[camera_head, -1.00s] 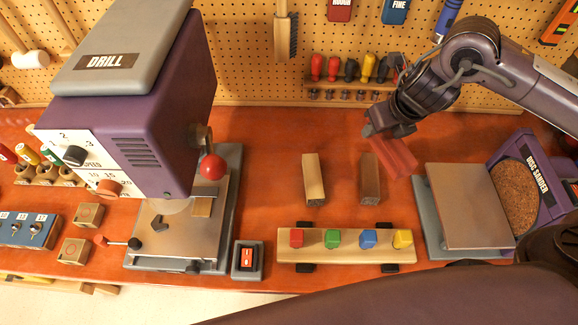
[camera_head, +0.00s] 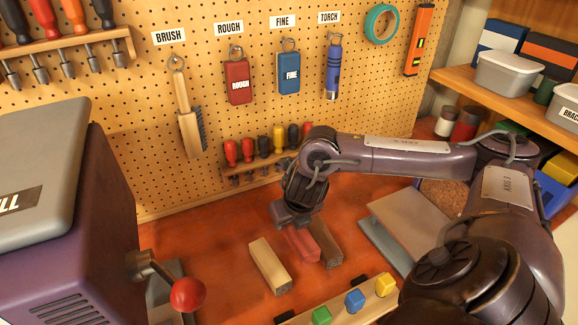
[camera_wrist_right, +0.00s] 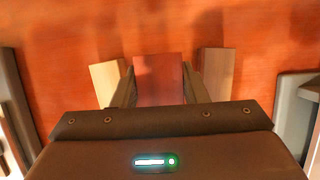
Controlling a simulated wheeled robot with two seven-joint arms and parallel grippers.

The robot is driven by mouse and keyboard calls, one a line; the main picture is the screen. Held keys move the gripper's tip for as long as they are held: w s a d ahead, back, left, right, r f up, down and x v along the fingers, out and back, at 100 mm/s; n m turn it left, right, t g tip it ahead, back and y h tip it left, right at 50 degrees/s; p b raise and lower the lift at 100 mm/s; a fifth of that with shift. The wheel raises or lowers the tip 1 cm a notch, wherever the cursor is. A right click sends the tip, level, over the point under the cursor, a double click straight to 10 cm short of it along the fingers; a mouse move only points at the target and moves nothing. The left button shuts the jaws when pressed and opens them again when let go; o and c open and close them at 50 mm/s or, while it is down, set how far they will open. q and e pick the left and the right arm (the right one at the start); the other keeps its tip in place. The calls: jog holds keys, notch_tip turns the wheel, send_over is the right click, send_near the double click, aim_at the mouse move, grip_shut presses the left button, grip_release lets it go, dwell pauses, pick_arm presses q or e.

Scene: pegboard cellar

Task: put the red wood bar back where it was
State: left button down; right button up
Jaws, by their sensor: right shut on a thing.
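The red wood bar (camera_head: 302,243) is held by my right gripper (camera_head: 293,226), which points down over the bench. In the head view the bar is between a light wood bar (camera_head: 269,266) on its left and a dark brown wood bar (camera_head: 327,246) on its right. In the right wrist view the red bar (camera_wrist_right: 159,78) shows between the two fingers, with the light bar (camera_wrist_right: 106,80) left and the dark bar (camera_wrist_right: 215,72) right. I cannot tell whether its underside touches the bench. My left gripper is out of view.
The purple drill (camera_head: 70,220) with its red-knobbed lever stands at the left. A wood strip with coloured blocks (camera_head: 355,301) lies in front of the bars. A grey metal plate (camera_head: 402,226) is at the right. A pegboard (camera_head: 260,110) with hung tools rises behind.

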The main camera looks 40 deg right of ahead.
aim_at(297, 236)
jog(key=shift+f, duration=3.55)
jog(key=shift+f, duration=0.15)
jog(key=o, duration=1.2)
jog(key=shift+c, duration=0.2)
jog(key=shift+r+p, duration=0.3)
jog(key=shift+r, duration=0.05)
jog(key=v, duration=1.1)
jog(key=shift+s+r+b, duration=0.3)
jog(key=shift+b, duration=0.1)
